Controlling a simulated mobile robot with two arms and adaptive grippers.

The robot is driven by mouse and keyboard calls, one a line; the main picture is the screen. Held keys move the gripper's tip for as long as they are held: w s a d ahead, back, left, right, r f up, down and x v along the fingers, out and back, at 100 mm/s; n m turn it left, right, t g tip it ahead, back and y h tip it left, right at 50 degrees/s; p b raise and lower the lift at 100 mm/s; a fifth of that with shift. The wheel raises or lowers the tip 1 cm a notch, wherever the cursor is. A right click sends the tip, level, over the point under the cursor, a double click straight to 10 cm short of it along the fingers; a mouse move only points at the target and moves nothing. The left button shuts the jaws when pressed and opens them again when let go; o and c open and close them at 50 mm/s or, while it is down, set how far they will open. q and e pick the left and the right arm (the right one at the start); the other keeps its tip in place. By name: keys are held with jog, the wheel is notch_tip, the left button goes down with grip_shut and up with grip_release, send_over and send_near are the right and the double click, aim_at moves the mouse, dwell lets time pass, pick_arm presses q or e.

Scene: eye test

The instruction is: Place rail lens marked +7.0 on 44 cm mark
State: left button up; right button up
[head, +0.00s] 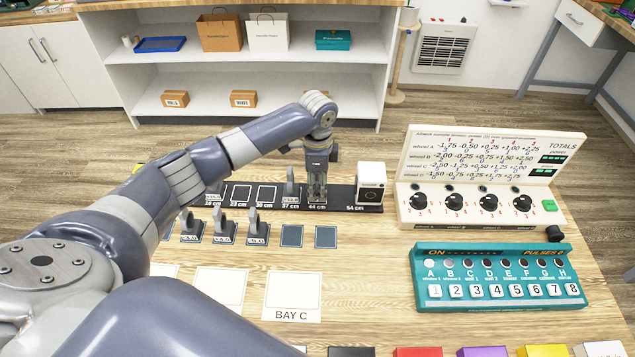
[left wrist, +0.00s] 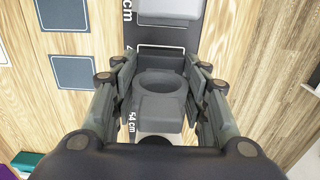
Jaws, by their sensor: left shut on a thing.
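My left gripper (head: 317,172) is over the black rail (head: 338,197) at the 44 cm label. It is shut on a grey lens holder (head: 317,192), whose round ring shows between the fingers in the left wrist view (left wrist: 160,85). I cannot read a marking on this holder. It appears upright and low at the rail, but I cannot tell whether it rests on it. Another grey lens holder (head: 290,186) stands at the 37 cm label, just left of my gripper. My right gripper is not in view.
A white box (head: 371,183) stands at the rail's 54 cm end, close to the right. In front are several grey lens holders (head: 222,228) and two empty dark squares (head: 291,236). A dial panel (head: 478,190) and teal button box (head: 497,277) stand at right.

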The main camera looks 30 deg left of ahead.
pick_arm(q)
jog(key=shift+f, duration=0.25)
jog(key=o, duration=1.1)
jog(key=shift+r, duration=0.1)
notch_tip(320, 180, up, 12)
jog(key=shift+r+b, duration=0.1)
jog(key=shift+b, duration=0.55)
